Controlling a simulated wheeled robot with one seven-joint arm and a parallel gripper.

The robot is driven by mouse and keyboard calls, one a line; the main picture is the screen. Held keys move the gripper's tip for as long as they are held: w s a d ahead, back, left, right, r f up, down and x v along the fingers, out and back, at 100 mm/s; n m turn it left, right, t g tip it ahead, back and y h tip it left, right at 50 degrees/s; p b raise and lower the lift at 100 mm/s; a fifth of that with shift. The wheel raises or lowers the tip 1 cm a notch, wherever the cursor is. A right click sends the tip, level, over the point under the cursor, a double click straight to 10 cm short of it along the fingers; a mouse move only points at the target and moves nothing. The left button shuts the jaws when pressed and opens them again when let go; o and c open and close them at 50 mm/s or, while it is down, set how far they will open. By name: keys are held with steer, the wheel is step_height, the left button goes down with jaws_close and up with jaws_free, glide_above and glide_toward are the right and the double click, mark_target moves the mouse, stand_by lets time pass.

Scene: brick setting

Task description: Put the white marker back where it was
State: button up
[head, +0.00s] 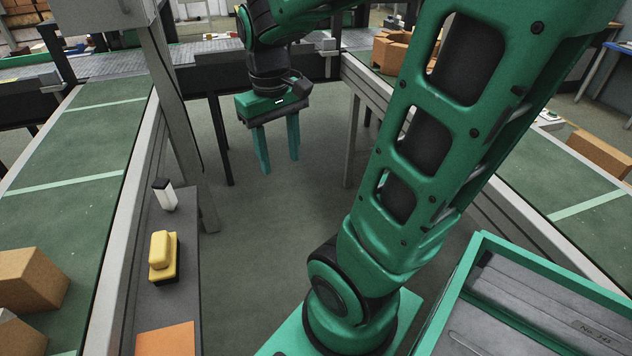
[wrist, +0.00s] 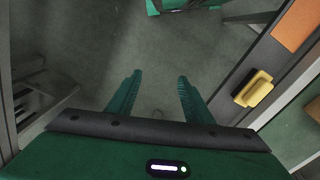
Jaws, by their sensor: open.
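A small upright white object with a black part (head: 164,195), which may be the white marker, stands on a narrow grey ledge (head: 185,290) at the left in the head view. I cannot make out its details. It does not show in the wrist view. My gripper (head: 279,168) hangs over the open floor, to the right of the ledge and apart from it. Its two green fingers are spread and point down. In the wrist view the gripper (wrist: 159,80) has only floor between its fingers.
A yellow block on a black base (head: 162,256) and an orange sheet (head: 166,338) lie on the same ledge. Green conveyor belts (head: 80,155) run on both sides, with cardboard boxes (head: 32,278) at left. A green-rimmed tray (head: 545,262) is at lower right. A metal post (head: 172,100) rises behind the ledge.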

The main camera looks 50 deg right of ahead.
steer(key=s+f+m, duration=0.2)
steer(key=s+m, duration=0.1)
steer(key=s, duration=0.7)
steer(key=shift+s+d+f+m+y, duration=0.25)
steer(key=shift+s+f+m+y, duration=0.05)
steer(key=shift+s, duration=0.05)
stand_by(0.5)
